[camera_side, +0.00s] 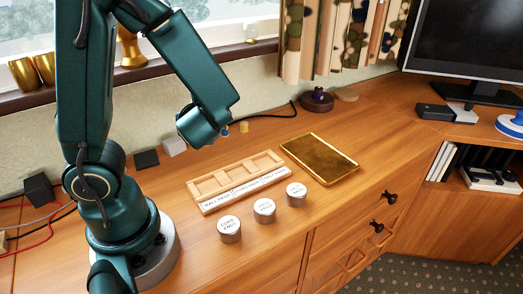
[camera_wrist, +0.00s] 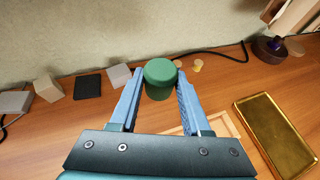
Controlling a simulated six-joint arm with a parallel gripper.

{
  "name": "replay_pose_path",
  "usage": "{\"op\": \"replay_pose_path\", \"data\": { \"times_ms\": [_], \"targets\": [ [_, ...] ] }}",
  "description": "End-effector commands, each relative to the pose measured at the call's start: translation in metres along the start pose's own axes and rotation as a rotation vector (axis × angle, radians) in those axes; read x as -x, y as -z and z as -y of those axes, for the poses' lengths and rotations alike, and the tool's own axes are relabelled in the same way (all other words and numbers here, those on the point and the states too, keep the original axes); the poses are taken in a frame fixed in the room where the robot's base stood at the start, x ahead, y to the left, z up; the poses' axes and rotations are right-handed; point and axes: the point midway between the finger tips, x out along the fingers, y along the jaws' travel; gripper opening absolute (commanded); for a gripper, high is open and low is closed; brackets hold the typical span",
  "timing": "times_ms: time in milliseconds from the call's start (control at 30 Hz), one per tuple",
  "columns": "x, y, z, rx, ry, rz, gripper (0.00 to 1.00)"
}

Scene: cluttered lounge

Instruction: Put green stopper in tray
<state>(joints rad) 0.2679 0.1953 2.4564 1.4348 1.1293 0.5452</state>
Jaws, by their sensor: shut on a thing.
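The green stopper (camera_wrist: 160,72) is a short round cylinder between the two blue fingers of my gripper (camera_wrist: 159,80) in the wrist view. My gripper is shut on it. In the side view the stopper is hard to make out behind the wrist, above the back of the desk. A shiny gold tray (camera_side: 320,158) lies flat to the right of the gripper; it also shows at the right of the wrist view (camera_wrist: 275,135). A wooden tray (camera_side: 206,187) with several compartments and labels along its front lies nearer, partly hidden by my gripper in the wrist view.
Three labelled metal cylinders (camera_side: 264,211) stand in front of the wooden tray. Small yellow pieces (camera_side: 244,127), a black block (camera_side: 147,159) and a pale block (camera_side: 174,146) are by the wall. A black cable (camera_side: 278,112) runs along the back. A dark round object (camera_side: 317,101) stands behind the gold tray.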

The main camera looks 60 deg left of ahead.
Motion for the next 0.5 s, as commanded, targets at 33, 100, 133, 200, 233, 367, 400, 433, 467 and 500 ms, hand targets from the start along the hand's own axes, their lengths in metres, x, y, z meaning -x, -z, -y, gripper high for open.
{"op": "replay_pose_path", "data": {
  "times_ms": [33,100,133,200,233,367,400,433,467,500],
  "targets": [
    [-0.003,-0.001,0.021,-0.027,0.063,0.000,0.00],
    [-0.007,-0.004,0.053,-0.075,0.165,0.001,0.00],
    [-0.008,-0.006,0.067,-0.096,0.209,0.001,0.00],
    [-0.011,-0.011,0.098,-0.145,0.311,0.001,0.00],
    [-0.013,-0.013,0.111,-0.165,0.352,0.001,0.00],
    [-0.020,-0.021,0.154,-0.242,0.503,0.002,0.00],
    [-0.023,-0.024,0.163,-0.256,0.532,0.002,0.00],
    [-0.024,-0.025,0.168,-0.266,0.551,0.002,0.00],
    [-0.028,-0.026,0.172,-0.272,0.562,0.001,0.00],
    [-0.031,-0.028,0.176,-0.279,0.574,0.001,0.00]
  ]
}}
